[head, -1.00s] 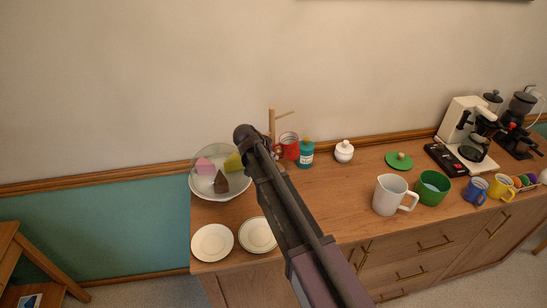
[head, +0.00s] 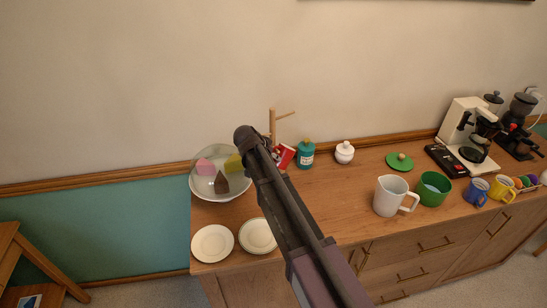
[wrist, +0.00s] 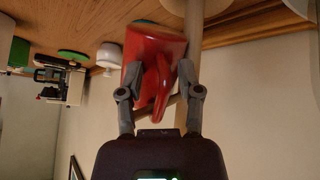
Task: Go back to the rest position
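A red mug (head: 285,156) is tilted beside the wooden mug tree (head: 272,122), partly hidden behind my arm. In the wrist view, which is upside down, the mug (wrist: 152,50) lies at my fingertips with its handle towards the camera. My gripper (wrist: 158,70) has its two fingers apart on either side of the handle, with gaps showing beside it. A wooden peg (wrist: 172,102) of the tree runs near the handle; I cannot tell if it passes through it. In the head view my gripper is hidden behind my arm.
To the right stand a teal jar (head: 305,155), white sugar bowl (head: 344,152), white jug (head: 388,196), green pot (head: 433,188) and coffee machine (head: 467,133). Free wood shows mid-sideboard.

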